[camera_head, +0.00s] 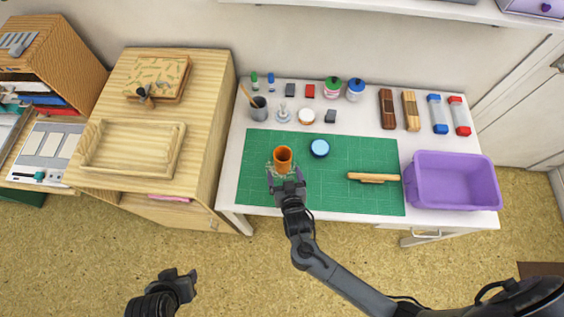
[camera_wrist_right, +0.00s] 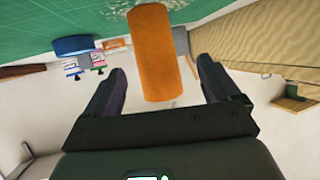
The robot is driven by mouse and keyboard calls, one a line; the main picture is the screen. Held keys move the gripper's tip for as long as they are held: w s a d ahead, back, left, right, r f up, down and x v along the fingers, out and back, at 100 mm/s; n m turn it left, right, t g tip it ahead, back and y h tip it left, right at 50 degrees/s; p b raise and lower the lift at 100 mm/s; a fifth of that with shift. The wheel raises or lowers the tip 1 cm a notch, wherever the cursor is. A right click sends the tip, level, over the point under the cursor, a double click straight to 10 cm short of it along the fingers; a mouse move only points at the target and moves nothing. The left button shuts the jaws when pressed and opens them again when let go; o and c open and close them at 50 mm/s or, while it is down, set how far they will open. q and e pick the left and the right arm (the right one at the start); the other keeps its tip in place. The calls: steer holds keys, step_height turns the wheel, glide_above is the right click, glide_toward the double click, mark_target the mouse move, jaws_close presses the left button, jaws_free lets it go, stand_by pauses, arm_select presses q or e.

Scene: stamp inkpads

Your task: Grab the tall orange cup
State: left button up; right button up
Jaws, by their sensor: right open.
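The tall orange cup (camera_head: 283,157) stands on the green cutting mat (camera_head: 350,154), left of the mat's middle. In the right wrist view the orange cup (camera_wrist_right: 157,55) shows large, upside down in the picture, between the two fingers. My right gripper (camera_head: 285,176) is at the near side of the cup, its fingers open and reaching toward the cup's sides. The right gripper (camera_wrist_right: 160,85) is open in the wrist view; whether the fingers touch the cup I cannot tell. My left gripper (camera_head: 180,279) is far away over the floor at lower left; its jaw state is unclear.
A wooden roller (camera_head: 373,177) lies on the mat's right side. A purple bin (camera_head: 453,182) stands at the right. A grey pot (camera_head: 259,109), small jars and blocks line the back. The mat's front middle is clear.

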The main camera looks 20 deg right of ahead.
mark_target(284, 167)
steer(key=shift+d+b+x, duration=0.15)
steer(key=shift+b+x, duration=0.1)
steer(key=shift+x, duration=1.5)
steer(key=shift+d+b+x, duration=0.15)
steer(key=shift+b+x, duration=0.05)
steer(key=shift+x, duration=1.6)
steer(key=shift+s, duration=0.15)
steer(key=c, duration=1)
steer(key=shift+c, duration=0.2)
